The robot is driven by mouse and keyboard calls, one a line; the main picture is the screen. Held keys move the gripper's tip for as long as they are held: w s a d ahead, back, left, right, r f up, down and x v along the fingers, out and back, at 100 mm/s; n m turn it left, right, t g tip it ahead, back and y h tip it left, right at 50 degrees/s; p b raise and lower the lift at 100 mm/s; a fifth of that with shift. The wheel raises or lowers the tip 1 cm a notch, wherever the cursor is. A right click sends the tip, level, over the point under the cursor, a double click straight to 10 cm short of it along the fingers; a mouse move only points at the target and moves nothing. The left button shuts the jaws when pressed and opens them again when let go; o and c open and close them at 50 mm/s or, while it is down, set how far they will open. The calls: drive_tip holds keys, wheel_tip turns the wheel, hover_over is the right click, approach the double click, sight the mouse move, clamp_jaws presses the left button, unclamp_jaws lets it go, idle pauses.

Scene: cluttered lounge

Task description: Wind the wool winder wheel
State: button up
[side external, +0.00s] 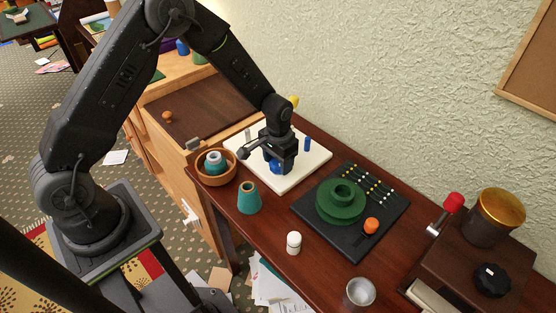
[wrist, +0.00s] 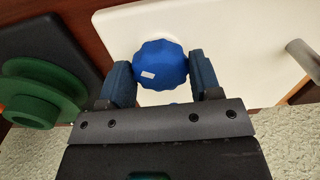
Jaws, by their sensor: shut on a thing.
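A green stepped wheel (side external: 341,201) lies on a black board (side external: 318,228) on the dark red wood top, with an orange knob (side external: 371,226) beside it. The wheel also shows at the left of the wrist view (wrist: 48,92). A white board (side external: 312,160) lies behind and left of the black board. My gripper (side external: 276,165) points down over the white board, apart from the green wheel. It is shut on a blue scalloped knob (wrist: 160,62), which sits between the two fingers. The knob's underside is hidden.
Nearby are a terracotta bowl (side external: 216,173), a teal cone (side external: 249,198) and a white bottle (side external: 293,243). A brown box with a red-handled crank (side external: 452,203) stands at right. The wall rises close behind.

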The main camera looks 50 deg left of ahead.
drive_tip(key=shift+n, duration=0.6)
drive_tip(key=o, duration=0.9)
drive_tip(key=shift+o, duration=0.2)
wheel_tip(320, 180, up, 14)
